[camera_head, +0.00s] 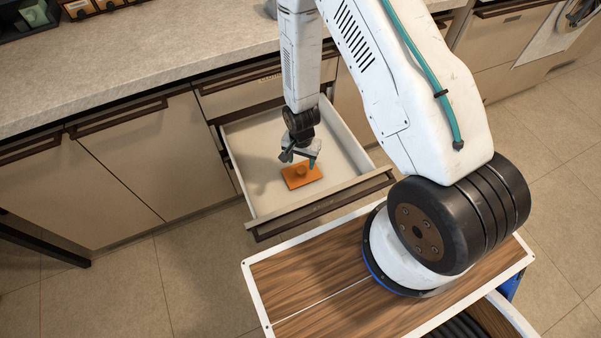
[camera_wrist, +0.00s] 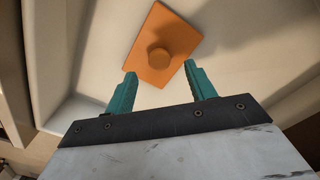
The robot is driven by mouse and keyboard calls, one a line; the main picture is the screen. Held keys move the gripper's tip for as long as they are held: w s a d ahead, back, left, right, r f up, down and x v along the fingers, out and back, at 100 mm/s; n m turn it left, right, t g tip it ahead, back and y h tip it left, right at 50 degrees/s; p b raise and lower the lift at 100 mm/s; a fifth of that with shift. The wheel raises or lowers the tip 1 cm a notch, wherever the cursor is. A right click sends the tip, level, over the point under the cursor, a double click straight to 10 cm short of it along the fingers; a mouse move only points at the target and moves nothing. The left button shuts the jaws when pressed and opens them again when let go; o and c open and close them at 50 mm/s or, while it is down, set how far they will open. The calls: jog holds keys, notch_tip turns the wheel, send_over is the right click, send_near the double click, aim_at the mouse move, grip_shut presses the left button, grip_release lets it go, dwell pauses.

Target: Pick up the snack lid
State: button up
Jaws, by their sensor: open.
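The snack lid (camera_head: 302,176) is a flat orange rectangle with a round knob on top. It lies on the floor of an open drawer (camera_head: 250,137). In the wrist view the lid (camera_wrist: 174,35) is just beyond my fingertips, with its knob roughly in line with the gap between them. My gripper (camera_head: 300,158) reaches down into the drawer, close above the lid. In the wrist view my gripper (camera_wrist: 160,71) has its two teal fingers spread wide with nothing between them. I cannot tell the exact height of the fingertips above the lid.
The drawer's front panel (camera_head: 320,204) and side walls surround the lid. A light countertop (camera_head: 140,55) runs above the closed cabinets (camera_head: 140,150). A box of small items (camera_head: 95,6) sits at the back left of the counter. The drawer floor around the lid is clear.

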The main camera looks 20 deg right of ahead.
aim_at(302, 168)
notch_tip(302, 168, down, 4)
jog(key=shift+d+f, duration=0.1)
jog(key=c, duration=1)
jog(key=shift+c, duration=0.2)
